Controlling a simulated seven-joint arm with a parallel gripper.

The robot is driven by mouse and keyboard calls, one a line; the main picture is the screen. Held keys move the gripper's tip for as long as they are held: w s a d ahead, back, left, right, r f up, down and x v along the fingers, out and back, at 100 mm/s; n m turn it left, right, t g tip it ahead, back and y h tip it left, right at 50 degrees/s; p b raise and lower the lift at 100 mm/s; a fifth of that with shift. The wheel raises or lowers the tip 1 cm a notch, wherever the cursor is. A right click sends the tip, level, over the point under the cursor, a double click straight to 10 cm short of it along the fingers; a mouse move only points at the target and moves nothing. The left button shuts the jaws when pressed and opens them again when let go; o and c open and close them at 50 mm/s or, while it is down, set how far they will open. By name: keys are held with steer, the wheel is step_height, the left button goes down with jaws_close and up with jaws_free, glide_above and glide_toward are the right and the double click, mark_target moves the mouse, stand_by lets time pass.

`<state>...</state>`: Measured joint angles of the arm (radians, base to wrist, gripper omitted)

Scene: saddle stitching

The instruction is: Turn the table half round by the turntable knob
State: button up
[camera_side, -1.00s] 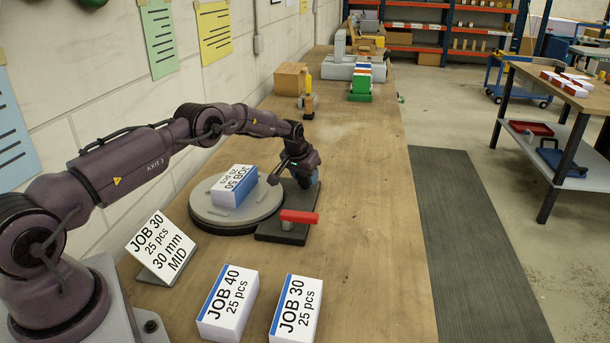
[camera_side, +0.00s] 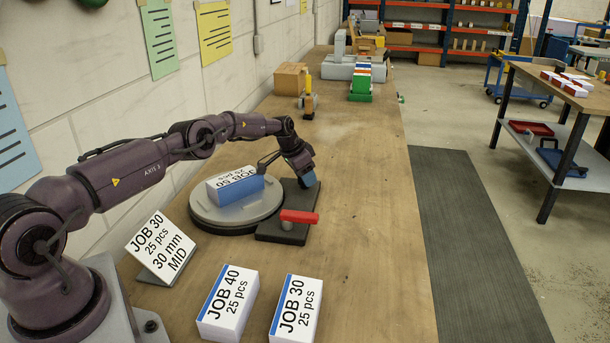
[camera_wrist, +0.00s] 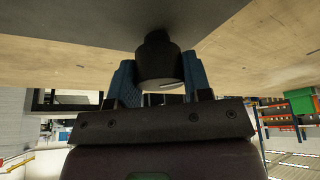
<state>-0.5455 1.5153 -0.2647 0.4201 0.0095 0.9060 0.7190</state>
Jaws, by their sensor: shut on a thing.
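The round grey turntable (camera_side: 217,219) stands on the bench with the JOB 50 block (camera_side: 236,187), white with a blue side, lying on it. A dark base plate (camera_side: 268,231) adjoins it on the right. My gripper (camera_side: 311,181) is at the far right end of that plate, tilted. In the wrist view its blue fingers (camera_wrist: 158,84) are shut on the dark round turntable knob (camera_wrist: 158,60). In the side view the knob is hidden behind my gripper.
A red-handled lever (camera_side: 299,216) sits on the plate's near end. A JOB 30 sign (camera_side: 161,248), a JOB 40 block (camera_side: 228,303) and a JOB 30 block (camera_side: 296,307) stand in front. A cardboard box (camera_side: 290,78) is farther back. The bench's right side is clear.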

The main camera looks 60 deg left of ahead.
stand_by(0.3)
steer(key=o, duration=0.9)
steer(key=shift+o, duration=0.2)
steer(key=v, duration=1.3)
